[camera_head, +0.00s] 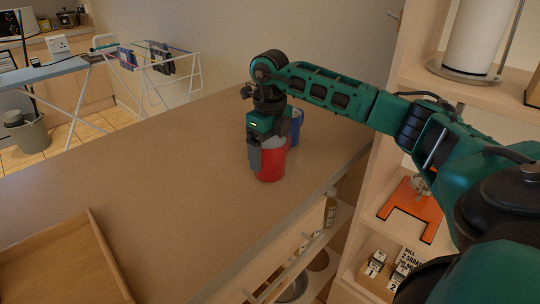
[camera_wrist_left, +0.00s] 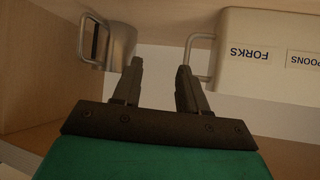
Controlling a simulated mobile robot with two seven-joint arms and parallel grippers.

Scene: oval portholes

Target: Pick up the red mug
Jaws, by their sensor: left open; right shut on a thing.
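The red mug (camera_head: 270,167) stands on the brown counter (camera_head: 180,170), near its right edge in the head view. My right gripper (camera_head: 256,157) reaches down from above and is shut on the mug at its left upper side. The gripper hides part of the mug's rim, and no gap under the mug can be made out. A blue mug (camera_head: 297,124) is just behind the red one, partly hidden by the gripper. My left gripper (camera_wrist_left: 160,90) shows only in the left wrist view, open, with nothing between its fingers.
A wooden tray (camera_head: 105,255) lies at the counter's near left. The counter's middle is clear. Shelves (camera_head: 440,75) stand at the right. In the left wrist view, a white box labelled FORKS (camera_wrist_left: 250,75) and a metal cup (camera_wrist_left: 113,45) are beyond the fingers.

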